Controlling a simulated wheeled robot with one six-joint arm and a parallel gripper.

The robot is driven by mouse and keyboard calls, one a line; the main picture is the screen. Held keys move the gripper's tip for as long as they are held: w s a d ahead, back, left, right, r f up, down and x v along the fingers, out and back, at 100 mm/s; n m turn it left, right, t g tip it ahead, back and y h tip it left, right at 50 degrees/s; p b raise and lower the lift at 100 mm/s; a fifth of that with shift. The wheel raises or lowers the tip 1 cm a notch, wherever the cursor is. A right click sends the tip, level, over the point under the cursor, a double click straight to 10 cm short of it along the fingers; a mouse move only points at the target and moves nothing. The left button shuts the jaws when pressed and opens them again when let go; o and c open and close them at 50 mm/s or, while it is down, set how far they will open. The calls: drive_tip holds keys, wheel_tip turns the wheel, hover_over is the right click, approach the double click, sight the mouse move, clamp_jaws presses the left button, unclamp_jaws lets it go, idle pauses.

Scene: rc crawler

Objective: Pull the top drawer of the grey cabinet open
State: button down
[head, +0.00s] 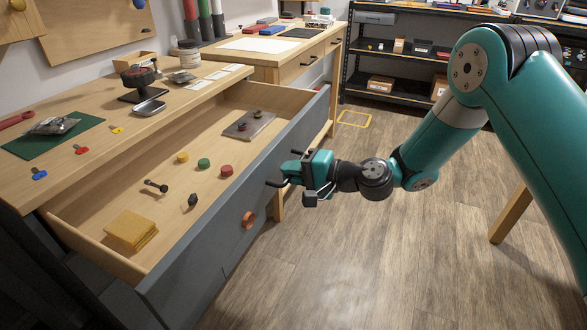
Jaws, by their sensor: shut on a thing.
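The top drawer (215,235) of the grey cabinet (75,268) is pulled well out in the head view, its inside open to view. My gripper (287,172) is at the outer face of the drawer front, right of its middle. It is shut on the drawer handle (273,184), a dark bar that is mostly hidden by the fingers. An orange piece (248,220) sits on the grey front, lower and left of my gripper.
Inside the drawer lie a yellow block (131,230), a grey plate (249,124), coloured round pieces and small dark parts. The wooden worktop (105,100) above holds tools. Dark shelves (400,62) stand behind. The wooden floor (350,265) before the drawer is clear.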

drive_tip(key=shift+s+a, duration=0.15)
drive_tip(key=shift+s, duration=0.05)
drive_tip(key=c, duration=1.2)
unclamp_jaws()
drive_tip(key=shift+w, duration=0.1)
drive_tip(key=v, duration=1.7)
drive_tip(key=shift+d, duration=0.25)
